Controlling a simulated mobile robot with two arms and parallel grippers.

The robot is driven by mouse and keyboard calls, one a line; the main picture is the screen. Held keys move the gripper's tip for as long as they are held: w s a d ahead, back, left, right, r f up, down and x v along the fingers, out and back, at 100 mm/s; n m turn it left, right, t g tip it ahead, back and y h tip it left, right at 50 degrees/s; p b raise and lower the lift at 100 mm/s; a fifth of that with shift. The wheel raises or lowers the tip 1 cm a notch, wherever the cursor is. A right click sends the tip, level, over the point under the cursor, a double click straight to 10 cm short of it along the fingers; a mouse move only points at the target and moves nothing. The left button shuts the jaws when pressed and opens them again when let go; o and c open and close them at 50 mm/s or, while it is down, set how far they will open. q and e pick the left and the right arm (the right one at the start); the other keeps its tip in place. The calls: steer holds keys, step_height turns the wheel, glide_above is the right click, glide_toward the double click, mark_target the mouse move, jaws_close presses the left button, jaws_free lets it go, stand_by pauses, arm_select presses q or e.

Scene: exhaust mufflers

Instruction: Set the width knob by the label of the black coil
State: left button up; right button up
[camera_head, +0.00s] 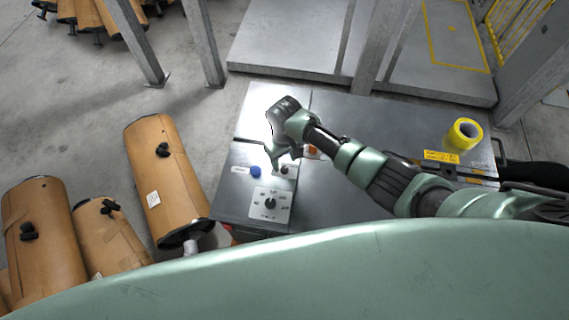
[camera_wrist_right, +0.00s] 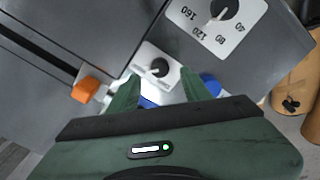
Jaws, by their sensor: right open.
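A dial plate with a black knob (camera_head: 270,203) is on the grey bench panel. In the right wrist view this knob (camera_wrist_right: 226,10) has 40, 80, 120 and 160 around it, and its white pointer is roughly toward 120. A smaller black knob on a white plate (camera_wrist_right: 158,68) lies ahead of my right gripper (camera_wrist_right: 160,92), between the lines of its fingers. My right gripper (camera_head: 284,156) is open and empty, above the panel beside that small knob. A yellow roll with a dark centre (camera_head: 463,135) stands on the bench at right. I cannot make out a black coil or its label. My left gripper is out of view.
A blue button (camera_head: 255,171) and an orange block (camera_wrist_right: 86,89) flank the small knob. A yellow label (camera_head: 441,157) lies by the roll. The bench middle (camera_head: 350,115) is clear behind my right arm.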

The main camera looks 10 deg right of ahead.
mark_target(285, 168)
steer(key=shift+r, duration=1.7)
